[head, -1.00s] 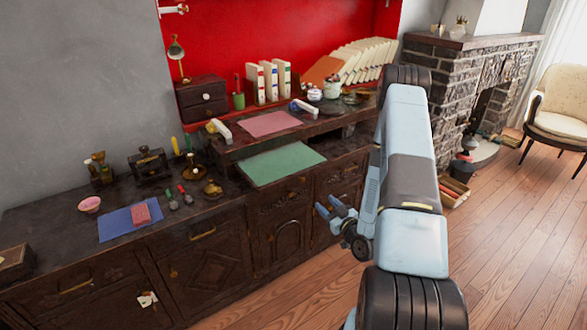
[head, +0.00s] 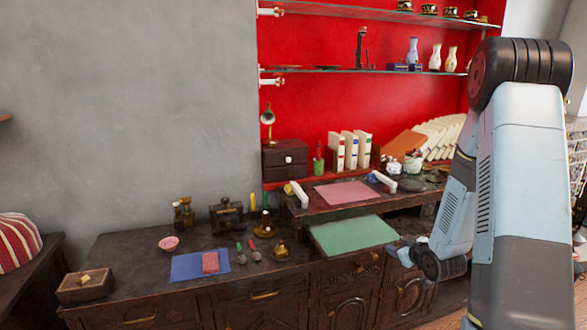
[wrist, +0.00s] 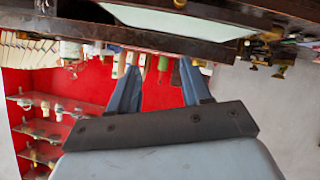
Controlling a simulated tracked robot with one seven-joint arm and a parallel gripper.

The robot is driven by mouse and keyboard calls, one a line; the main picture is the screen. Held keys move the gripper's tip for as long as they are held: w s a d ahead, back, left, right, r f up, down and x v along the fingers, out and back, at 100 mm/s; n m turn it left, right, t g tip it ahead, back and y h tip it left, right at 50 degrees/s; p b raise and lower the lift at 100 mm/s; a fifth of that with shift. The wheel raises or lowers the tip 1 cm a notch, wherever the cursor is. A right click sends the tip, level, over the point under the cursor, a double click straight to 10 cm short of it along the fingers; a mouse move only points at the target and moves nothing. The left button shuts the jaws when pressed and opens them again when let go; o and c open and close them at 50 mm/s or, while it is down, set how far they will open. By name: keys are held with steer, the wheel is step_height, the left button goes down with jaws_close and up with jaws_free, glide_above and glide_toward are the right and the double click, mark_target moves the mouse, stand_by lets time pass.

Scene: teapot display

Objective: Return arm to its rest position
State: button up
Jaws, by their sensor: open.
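My gripper (wrist: 157,85) is open and empty in the wrist view, its two blue fingers spread apart below the dark edge of the cabinet top. That view appears upside down. In the head view my gripper (head: 405,250) is small and partly hidden by my arm, in front of the cabinet near the right end of the green mat (head: 352,234). My light blue arm is folded on the right side of the head view.
The dark cabinet (head: 150,257) holds a blue mat (head: 187,266), a pink bowl (head: 168,243) and brass items. A raised shelf carries a pink mat (head: 343,192) and books (head: 350,149). Glass shelves (head: 380,72) with vases hang on the red wall. A wooden box (head: 85,287) stands at the left.

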steer(key=s+a+r+m+g+h, duration=0.1)
steer(key=s+r+m+g+h, duration=0.1)
steer(key=s+r, duration=0.5)
steer(key=s+a+r+m+g+h, duration=0.1)
steer(key=s+a+r+h, duration=0.1)
steer(key=r, duration=1)
steer(key=s+a+r+m+g, duration=0.1)
steer(key=s+a+r, duration=0.1)
steer(key=s, duration=0.6)
steer(key=s+a+r+m+g+y, duration=0.1)
steer(key=s+r, duration=0.3)
steer(key=s, duration=0.4)
steer(key=s+a+r+m+g, duration=0.1)
steer(key=s+a+r+g, duration=0.1)
steer(key=s, duration=0.6)
steer(key=shift+a+r+y, duration=0.4)
steer(key=shift+a+r, duration=0.35)
steer(key=shift+a, duration=0.05)
